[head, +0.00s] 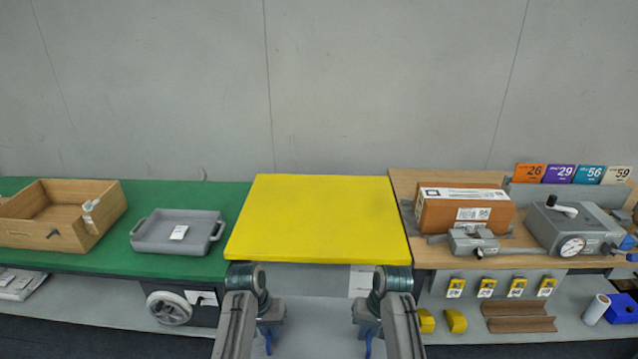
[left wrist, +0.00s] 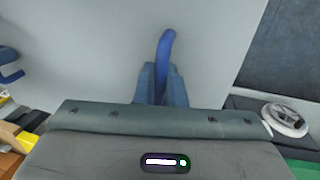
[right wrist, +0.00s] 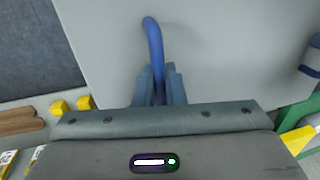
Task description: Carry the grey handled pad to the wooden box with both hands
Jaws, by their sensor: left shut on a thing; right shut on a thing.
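The grey pad (head: 318,322) is a flat light-grey panel with blue handles, low in front of me between my arms. My left gripper (head: 269,328) is shut on one blue handle (left wrist: 166,48) of the pad. My right gripper (head: 367,330) is shut on the other blue handle (right wrist: 153,40). The pad's surface fills much of the left wrist view (left wrist: 210,60) and the right wrist view (right wrist: 215,50). The open wooden box (head: 30,234) stands on the green bench at the far left, with a white tag on its rim.
A grey tray (head: 160,244) sits right of the wooden box on the green bench (head: 215,262). A yellow tabletop (head: 318,215) lies straight ahead. The wooden bench at right holds a cardboard box (head: 462,208) and grey devices (head: 572,228). A white wheel (head: 169,308) is below the green bench.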

